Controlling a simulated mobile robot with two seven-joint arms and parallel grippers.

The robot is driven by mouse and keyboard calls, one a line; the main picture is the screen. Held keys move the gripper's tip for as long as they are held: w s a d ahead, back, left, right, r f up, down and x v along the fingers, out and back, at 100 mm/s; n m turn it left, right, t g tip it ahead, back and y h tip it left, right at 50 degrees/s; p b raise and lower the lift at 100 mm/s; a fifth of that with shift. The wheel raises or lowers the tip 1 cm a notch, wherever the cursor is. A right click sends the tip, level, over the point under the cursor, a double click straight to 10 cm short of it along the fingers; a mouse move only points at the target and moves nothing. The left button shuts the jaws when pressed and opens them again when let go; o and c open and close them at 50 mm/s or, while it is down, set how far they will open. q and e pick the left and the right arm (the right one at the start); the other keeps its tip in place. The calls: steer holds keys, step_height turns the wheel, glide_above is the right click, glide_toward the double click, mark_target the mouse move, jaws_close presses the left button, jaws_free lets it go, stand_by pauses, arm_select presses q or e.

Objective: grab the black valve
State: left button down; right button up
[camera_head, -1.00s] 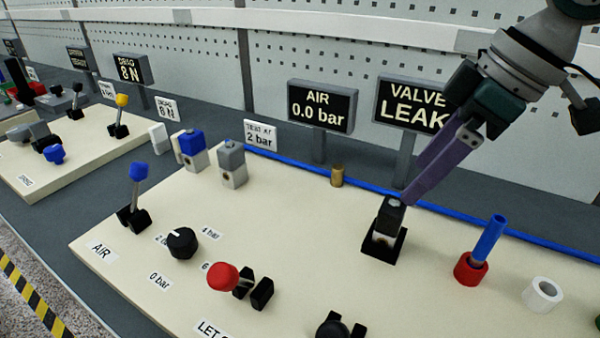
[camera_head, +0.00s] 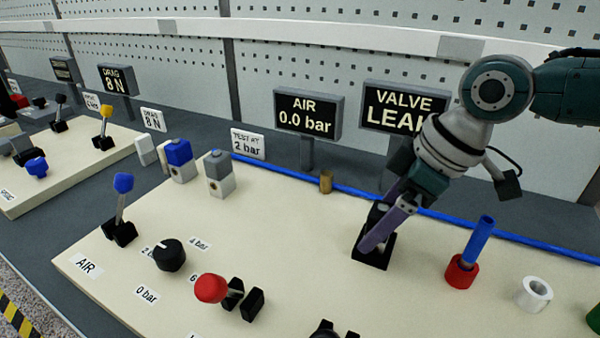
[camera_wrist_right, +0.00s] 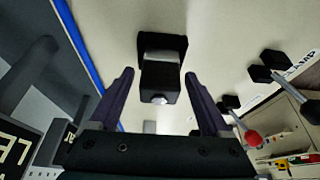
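The black valve (camera_head: 379,257) sits in its black holder on the cream board, partly hidden by my right gripper in the head view. In the right wrist view the valve (camera_wrist_right: 160,82) shows as a black block with a pale round end, between the two purple fingers. My right gripper (camera_head: 375,228) is open and lowered around the valve. In the right wrist view a gap shows on each side between the fingers (camera_wrist_right: 158,84) and the valve. My left gripper is not in view.
A red holder with a blue tube (camera_head: 478,242) and a white ring (camera_head: 534,294) stand right of the valve. A brass piece (camera_head: 326,181) and a blue hose (camera_head: 285,170) lie behind. A red-knobbed lever (camera_head: 211,288) is at front left. The board between is bare.

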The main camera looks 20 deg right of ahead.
jaws_close()
stand_by(0.4)
steer(key=shift+r, duration=0.15)
